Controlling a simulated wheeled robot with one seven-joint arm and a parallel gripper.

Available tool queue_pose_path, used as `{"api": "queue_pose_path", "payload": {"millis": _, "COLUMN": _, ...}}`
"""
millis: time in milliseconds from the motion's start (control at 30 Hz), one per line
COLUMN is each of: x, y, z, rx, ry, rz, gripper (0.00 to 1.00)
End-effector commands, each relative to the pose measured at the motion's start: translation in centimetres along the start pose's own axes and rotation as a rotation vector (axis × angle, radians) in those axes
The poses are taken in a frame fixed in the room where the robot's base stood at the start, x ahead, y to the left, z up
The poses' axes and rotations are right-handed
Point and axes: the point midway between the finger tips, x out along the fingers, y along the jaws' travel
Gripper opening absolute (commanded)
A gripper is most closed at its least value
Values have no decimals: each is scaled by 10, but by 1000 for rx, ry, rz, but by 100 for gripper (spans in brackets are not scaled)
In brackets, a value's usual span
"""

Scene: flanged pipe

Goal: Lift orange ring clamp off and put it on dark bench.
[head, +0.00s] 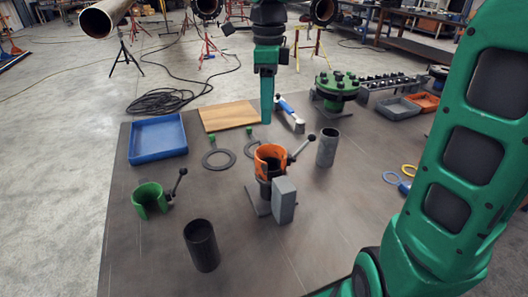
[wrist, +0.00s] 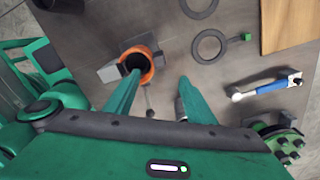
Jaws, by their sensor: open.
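The orange ring clamp (head: 265,152) sits around the top of a short dark upright pipe held in a grey stand (head: 284,200) near the middle of the dark bench (head: 240,262). Its lever with a dark knob sticks out to the upper right. My gripper (head: 267,118) hangs beyond and above the clamp in the head view, its fingers pointing down. In the wrist view my gripper (wrist: 159,77) is open and empty. There the left finger overlaps part of the orange ring clamp (wrist: 153,66), but they are apart in the head view.
A green ring clamp (head: 149,204) and a black pipe (head: 201,246) stand toward the front left. A grey pipe (head: 327,148) stands right of the clamp. Flat rings (head: 207,163), a blue tray (head: 157,152) and a wooden board (head: 228,116) lie behind. The front middle bench is clear.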

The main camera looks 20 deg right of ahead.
Motion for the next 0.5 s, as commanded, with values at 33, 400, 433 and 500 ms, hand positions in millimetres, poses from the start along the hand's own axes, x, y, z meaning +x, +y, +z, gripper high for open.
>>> {"api": "queue_pose_path", "payload": {"millis": 33, "x": 2, "y": 0, "z": 2, "rx": 10, "ry": -1, "rz": 2, "gripper": 50}}
{"api": "queue_pose_path", "payload": {"millis": 400, "x": 49, "y": 1, "z": 2, "rx": 15, "ry": -1, "rz": 4, "gripper": 50}}
{"api": "queue_pose_path", "payload": {"millis": 433, "x": 51, "y": 1, "z": 2, "rx": 15, "ry": -1, "rz": 3, "gripper": 50}}
{"api": "queue_pose_path", "payload": {"millis": 500, "x": 54, "y": 1, "z": 2, "rx": 16, "ry": -2, "rz": 1, "gripper": 50}}
